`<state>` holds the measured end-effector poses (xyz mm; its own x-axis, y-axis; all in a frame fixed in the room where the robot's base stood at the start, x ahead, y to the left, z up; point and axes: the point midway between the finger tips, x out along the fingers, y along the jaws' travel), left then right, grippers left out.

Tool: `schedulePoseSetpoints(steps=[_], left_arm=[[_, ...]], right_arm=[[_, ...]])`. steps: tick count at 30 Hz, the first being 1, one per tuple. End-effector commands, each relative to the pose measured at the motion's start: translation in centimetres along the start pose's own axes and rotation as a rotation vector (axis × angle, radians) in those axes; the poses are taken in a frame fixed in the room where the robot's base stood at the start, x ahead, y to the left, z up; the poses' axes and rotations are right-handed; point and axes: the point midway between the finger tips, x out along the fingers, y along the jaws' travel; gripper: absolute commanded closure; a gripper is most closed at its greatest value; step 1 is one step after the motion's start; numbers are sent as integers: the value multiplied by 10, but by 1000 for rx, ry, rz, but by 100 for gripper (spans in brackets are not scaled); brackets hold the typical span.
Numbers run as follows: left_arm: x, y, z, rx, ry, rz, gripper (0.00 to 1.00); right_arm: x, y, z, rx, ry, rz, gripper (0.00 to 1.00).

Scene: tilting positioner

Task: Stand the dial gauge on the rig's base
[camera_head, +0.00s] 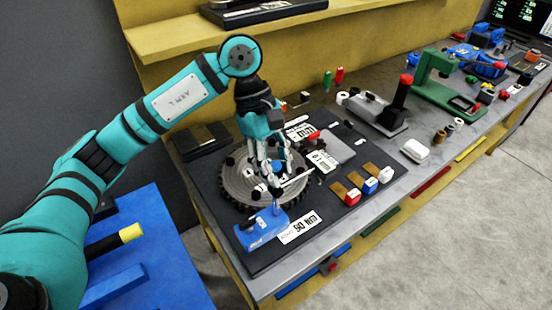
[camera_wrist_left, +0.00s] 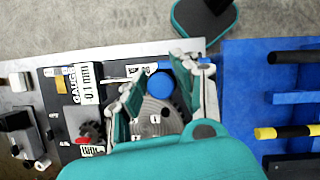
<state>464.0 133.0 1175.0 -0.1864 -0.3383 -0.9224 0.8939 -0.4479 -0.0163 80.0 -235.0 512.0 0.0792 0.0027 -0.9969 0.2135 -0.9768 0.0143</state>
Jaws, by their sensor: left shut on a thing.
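The dial gauge has a blue block-shaped foot (camera_head: 262,230), with a thin post and a light rod above it near my fingers. My left gripper (camera_head: 275,170) is shut on the dial gauge at its upper part. A round blue part (camera_wrist_left: 160,83) shows between the fingertips of my left gripper (camera_wrist_left: 155,78) in the left wrist view. The rig's dark base plate (camera_head: 252,265) lies below, with a toothed round table (camera_head: 235,185) on it behind the foot. I cannot tell whether the foot touches the plate. My right gripper is not in view.
A white label (camera_head: 299,227) lies right of the foot. Several small blocks, including a red-topped one (camera_head: 351,197), line the plate's right side. A grey vise-like tool (camera_head: 380,115) and a green press (camera_head: 445,90) stand farther along the bench. A blue cart (camera_head: 150,250) is at left.

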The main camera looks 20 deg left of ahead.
Motion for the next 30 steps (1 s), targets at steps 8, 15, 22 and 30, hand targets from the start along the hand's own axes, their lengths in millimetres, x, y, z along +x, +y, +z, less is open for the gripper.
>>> schedulePoseSetpoints(steps=[8,15,22,30], left_arm=[[16,0,-7,1,0,1,100],[32,1,-13,1,-1,2,100],[36,1,-15,2,0,3,100],[36,1,-15,2,0,3,100]], right_arm=[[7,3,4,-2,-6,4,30],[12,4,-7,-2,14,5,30],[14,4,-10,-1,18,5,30],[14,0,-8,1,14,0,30]])
